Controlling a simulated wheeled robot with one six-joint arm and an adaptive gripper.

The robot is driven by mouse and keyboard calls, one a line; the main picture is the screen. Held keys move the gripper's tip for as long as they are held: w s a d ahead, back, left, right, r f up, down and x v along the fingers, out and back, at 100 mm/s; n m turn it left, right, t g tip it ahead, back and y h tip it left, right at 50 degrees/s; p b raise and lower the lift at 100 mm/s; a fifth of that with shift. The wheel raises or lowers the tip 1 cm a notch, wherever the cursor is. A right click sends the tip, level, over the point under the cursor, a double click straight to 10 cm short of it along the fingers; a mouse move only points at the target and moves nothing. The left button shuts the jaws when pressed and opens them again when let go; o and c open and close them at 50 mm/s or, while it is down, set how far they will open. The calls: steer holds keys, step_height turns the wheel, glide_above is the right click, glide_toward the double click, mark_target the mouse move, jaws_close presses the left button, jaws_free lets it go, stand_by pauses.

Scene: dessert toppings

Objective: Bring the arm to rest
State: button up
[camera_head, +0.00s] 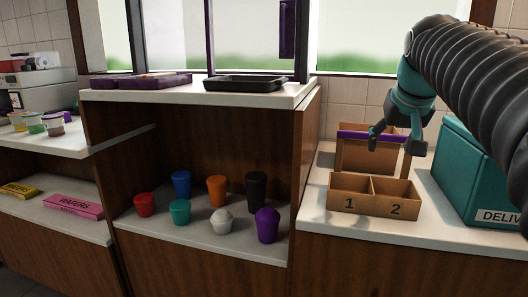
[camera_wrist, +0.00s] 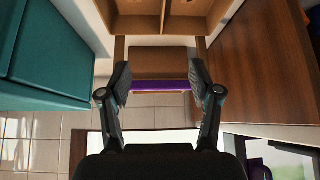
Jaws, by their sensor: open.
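My gripper (camera_head: 397,142) is at the end of my dark ribbed arm, above the right counter. It is open. In the wrist view its two fingers (camera_wrist: 161,85) stand well apart. A brown carrier with compartments marked 1 and 2 (camera_head: 372,208) sits on the counter below it, and both compartments look empty. Its upright frame carries a purple bar (camera_head: 370,135), which in the wrist view (camera_wrist: 160,86) appears between the fingertips. I cannot tell whether the fingers touch the bar.
A teal delivery box (camera_head: 473,170) stands close on the right. Several coloured cups, among them a purple one (camera_head: 267,225), stand on the shelf to the left. A black tray (camera_head: 245,83) lies on the ledge above. Wafer boxes (camera_head: 75,206) lie far left.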

steer(key=s+a+f+n, duration=0.1)
steer(key=s+a+f, duration=0.4)
steer(key=s+f, duration=0.6)
steer(key=s+a+f+n+g+y, duration=0.1)
steer(key=s+a+f, duration=0.4)
steer(key=s+f, duration=0.6)
step_height(320, 180, down, 4)
steer(key=shift+r, duration=0.1)
